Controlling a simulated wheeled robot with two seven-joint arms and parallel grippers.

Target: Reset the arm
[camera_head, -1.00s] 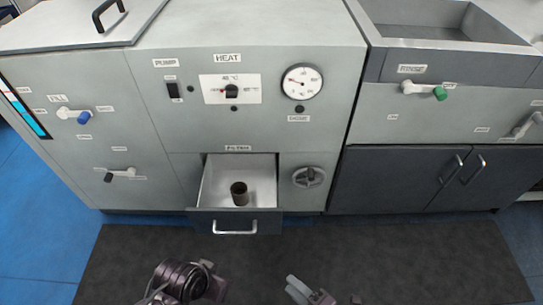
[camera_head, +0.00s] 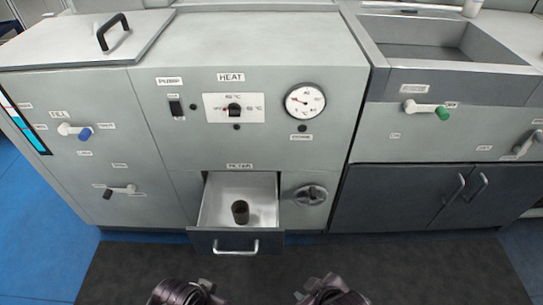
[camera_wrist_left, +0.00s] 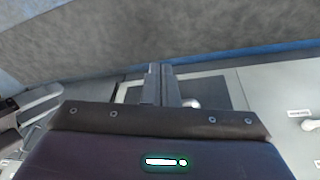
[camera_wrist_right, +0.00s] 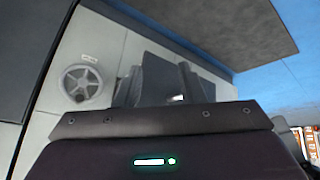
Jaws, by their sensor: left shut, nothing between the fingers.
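My left gripper shows in the left wrist view (camera_wrist_left: 162,85), its two grey fingers together and empty. My right gripper shows in the right wrist view (camera_wrist_right: 158,85), its fingers apart with nothing held between them.
A drawer (camera_head: 212,241) stands open at the machine's lower front, holding a dark cylinder (camera_head: 240,212). A round knob (camera_head: 311,195) is right of it. Levers with blue (camera_head: 84,134) and green (camera_head: 442,113) ends stick out. A dark mat (camera_head: 420,270) covers the floor in front.

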